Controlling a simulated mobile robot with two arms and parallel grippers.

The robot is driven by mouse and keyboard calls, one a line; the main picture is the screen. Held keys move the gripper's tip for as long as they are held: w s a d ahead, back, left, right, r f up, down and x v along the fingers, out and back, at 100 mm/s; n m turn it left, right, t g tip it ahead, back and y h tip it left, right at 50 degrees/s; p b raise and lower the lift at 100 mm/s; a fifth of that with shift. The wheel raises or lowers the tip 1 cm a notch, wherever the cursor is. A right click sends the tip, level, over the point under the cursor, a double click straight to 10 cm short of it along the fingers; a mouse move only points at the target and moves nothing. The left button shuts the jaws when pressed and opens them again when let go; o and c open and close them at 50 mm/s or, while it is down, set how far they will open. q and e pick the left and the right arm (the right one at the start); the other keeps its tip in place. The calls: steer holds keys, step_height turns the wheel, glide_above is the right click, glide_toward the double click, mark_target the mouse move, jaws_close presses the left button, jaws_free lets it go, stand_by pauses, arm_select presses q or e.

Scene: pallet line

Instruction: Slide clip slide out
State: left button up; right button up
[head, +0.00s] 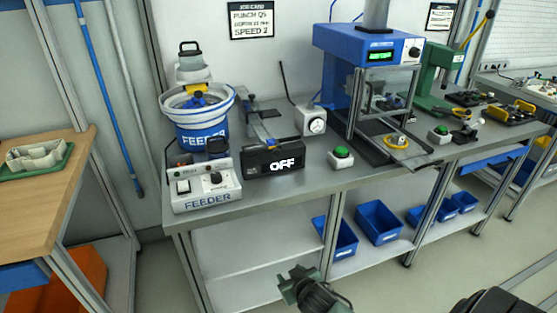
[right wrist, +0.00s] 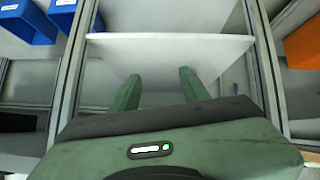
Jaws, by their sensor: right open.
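A dark slide plate (head: 418,160) juts out at the front of the blue press (head: 340,70), with a yellow ring-shaped part (head: 397,142) on it. I cannot tell for sure that this is the clip slide. My right gripper (head: 291,281) is low in front of the bench, well below and left of the press, and touches nothing. In the right wrist view its two green fingers (right wrist: 160,76) are apart and empty, in front of the shelf. My left gripper is not in view.
The bench (head: 260,195) carries a feeder bowl (head: 198,115), a feeder control box (head: 207,188), a dark box reading OFF (head: 273,161) and a green button (head: 342,157). Blue bins (head: 378,222) stand on the lower shelf. A wooden table (head: 40,210) is at left.

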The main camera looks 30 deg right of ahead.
steer(key=w+d+r+m+t+h, duration=0.1)
steer(key=w+d+r+t, duration=0.25)
steer(key=w+r, duration=0.6)
steer(key=t, duration=0.4)
glide_toward(278, 155)
steer(key=shift+w+f+m+h+b, duration=0.3)
steer(key=shift+w+f+m, duration=0.1)
steer(key=shift+w+f, duration=0.1)
steer(key=shift+t, duration=0.25)
steer(key=x, duration=0.7)
steer(key=shift+w+r, duration=0.1)
steer(key=shift+r, duration=0.2)
steer(key=shift+w, duration=0.45)
jaws_close()
steer(key=shift+d, duration=0.1)
